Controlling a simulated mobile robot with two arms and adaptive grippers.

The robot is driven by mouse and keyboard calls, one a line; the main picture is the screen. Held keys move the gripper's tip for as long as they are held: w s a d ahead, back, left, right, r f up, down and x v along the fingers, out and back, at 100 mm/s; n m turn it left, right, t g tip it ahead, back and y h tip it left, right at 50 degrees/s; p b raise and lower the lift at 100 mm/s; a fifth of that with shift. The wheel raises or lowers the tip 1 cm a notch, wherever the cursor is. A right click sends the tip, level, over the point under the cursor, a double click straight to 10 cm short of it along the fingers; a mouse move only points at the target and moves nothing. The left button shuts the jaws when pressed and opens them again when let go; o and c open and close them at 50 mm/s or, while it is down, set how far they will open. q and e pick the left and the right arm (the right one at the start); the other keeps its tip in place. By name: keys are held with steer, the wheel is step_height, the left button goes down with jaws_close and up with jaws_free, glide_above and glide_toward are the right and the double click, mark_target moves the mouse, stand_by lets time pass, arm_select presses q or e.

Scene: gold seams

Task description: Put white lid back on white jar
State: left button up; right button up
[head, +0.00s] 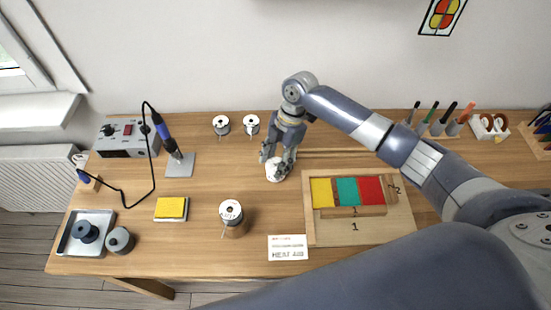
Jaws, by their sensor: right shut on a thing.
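My right gripper (278,158) reaches down at the middle of the table, with its fingers shut around a small white thing. This white thing (275,172) shows between and below the fingertips, at or close to the tabletop. The fingers cover much of it, so I cannot tell whether it is the white jar, the white lid or both together. No separate white lid shows clearly elsewhere. My left gripper is out of view.
A wooden tray with coloured glass panes (313,232) lies right of the gripper. Spools (221,125) stand behind it, and another spool (231,214) in front. A soldering station (120,137), yellow sponge (171,208), grey jar (120,241) and metal tray (68,246) are left.

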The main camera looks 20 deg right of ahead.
steer(key=shift+f, duration=0.15)
steer(key=o, duration=1)
steer(key=shift+c, duration=0.2)
steer(key=shift+o, duration=0.5)
steer(key=o, duration=0.4)
step_height(320, 180, up, 7)
steer(key=p, duration=0.6)
steer(key=shift+p, duration=0.35)
